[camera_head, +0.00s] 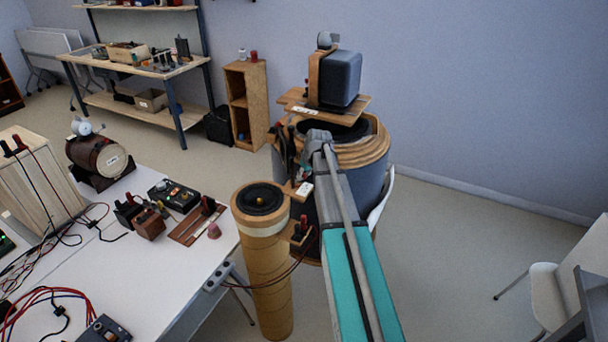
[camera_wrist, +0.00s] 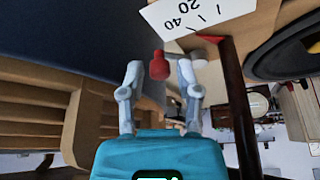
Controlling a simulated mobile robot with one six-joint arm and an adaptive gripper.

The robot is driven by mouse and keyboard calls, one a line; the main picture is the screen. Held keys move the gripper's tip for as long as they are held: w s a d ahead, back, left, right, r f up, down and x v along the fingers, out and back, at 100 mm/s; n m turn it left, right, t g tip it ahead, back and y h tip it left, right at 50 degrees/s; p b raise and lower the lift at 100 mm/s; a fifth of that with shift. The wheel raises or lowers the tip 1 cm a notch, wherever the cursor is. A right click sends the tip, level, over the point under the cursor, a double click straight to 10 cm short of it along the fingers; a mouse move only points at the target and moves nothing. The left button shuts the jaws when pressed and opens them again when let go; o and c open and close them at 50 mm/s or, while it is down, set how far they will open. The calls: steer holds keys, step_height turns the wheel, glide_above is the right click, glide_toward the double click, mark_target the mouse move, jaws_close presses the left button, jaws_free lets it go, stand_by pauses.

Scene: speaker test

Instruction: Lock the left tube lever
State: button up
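In the wrist view my gripper (camera_wrist: 161,72) has its two grey fingers apart. A small red knob (camera_wrist: 159,65) shows between the fingertips, with gaps on both sides; its distance beyond them is unclear. It may be the lever's end, but the lever itself is not clear. A white scale card (camera_wrist: 184,16) marked 20 and 40 is just above the fingers. In the head view my arm reaches to the left side of the wide tube (camera_head: 367,153) with wooden rings, and the gripper (camera_head: 316,138) is small there. A slim cardboard tube (camera_head: 266,270) with a speaker on top stands left of it.
A dark speaker box (camera_head: 341,78) sits on a wooden board (camera_head: 360,105) above the wide tube. A white table (camera_head: 130,270) at left holds wires and several devices. A small wooden shelf (camera_head: 246,105) stands behind. A white chair (camera_head: 552,300) is at right, with open floor before it.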

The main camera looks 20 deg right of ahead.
steer(key=c, duration=0.4)
steer(key=shift+a, duration=0.15)
jaws_close()
steer(key=shift+w+n, duration=0.15)
steer(key=shift+n, duration=0.15)
steer(key=shift+w+n+g+y, duration=0.2)
steer(key=shift+w+n+y, duration=0.15)
steer(key=shift+n, duration=0.55)
steer(key=shift+w+n+g+y, duration=0.25)
steer(key=shift+n+y, duration=0.15)
steer(key=shift+n, duration=0.5)
steer(key=shift+w+n+g+y, duration=0.15)
steer(key=shift+w+n+y, duration=0.2)
steer(key=shift+n, duration=0.55)
steer(key=shift+s, duration=0.1)
